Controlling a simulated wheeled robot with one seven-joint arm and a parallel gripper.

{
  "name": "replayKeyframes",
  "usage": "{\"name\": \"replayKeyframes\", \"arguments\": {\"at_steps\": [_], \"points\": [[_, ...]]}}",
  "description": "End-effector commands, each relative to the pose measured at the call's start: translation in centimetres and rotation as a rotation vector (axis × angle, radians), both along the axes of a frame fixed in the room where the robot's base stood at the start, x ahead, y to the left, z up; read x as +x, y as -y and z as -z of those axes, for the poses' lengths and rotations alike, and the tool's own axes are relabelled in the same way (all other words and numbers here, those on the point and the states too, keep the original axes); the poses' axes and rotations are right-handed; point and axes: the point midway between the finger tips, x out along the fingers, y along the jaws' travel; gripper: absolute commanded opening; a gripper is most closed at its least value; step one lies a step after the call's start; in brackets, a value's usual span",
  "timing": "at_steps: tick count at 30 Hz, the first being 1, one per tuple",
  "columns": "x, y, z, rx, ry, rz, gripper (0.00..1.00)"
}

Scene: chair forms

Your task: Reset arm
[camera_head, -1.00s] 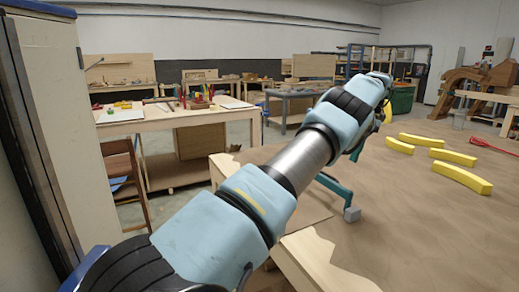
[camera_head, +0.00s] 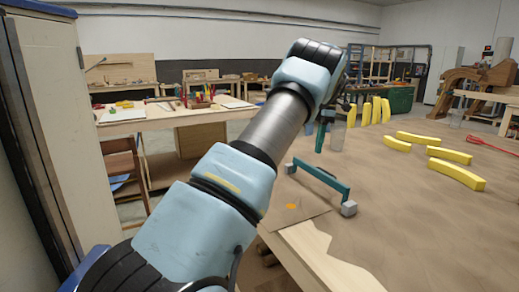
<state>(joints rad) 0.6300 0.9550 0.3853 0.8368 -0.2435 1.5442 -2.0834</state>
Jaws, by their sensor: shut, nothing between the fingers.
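My arm reaches from the bottom left up over the near left edge of the work table (camera_head: 400,225). Its bent elbow is near the top middle of the view. My gripper (camera_head: 347,107) shows only as a small dark part beyond the elbow, partly hidden by my arm. It is shut with nothing in it, above the far left part of the table. Its fingertips are hard to make out.
A teal clamp-like piece (camera_head: 320,176) with grey ends lies near the table's left edge. Several yellow curved bars (camera_head: 456,174) lie on the right; others (camera_head: 376,110) stand upright at the back. A red tool (camera_head: 490,146) lies far right. The table's front middle is clear.

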Motion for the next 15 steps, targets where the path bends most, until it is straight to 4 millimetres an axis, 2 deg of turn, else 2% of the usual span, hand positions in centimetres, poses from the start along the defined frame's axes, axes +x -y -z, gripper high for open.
{"name": "replayKeyframes", "arguments": {"at_steps": [1, 5, 8, 11, 15], "points": [[0.1, -2.0, -0.3, -0.022, -0.003, 0.039, 0.0], [-0.5, -7.1, -0.4, -0.086, 0.001, 0.216, 0.0], [-2.1, -11.0, -0.1, -0.129, 0.012, 0.386, 0.0], [-4.5, -14.4, 0.3, -0.16, 0.028, 0.568, 0.0], [-9.1, -18.5, 1.2, -0.182, 0.054, 0.84, 0.0]]}}
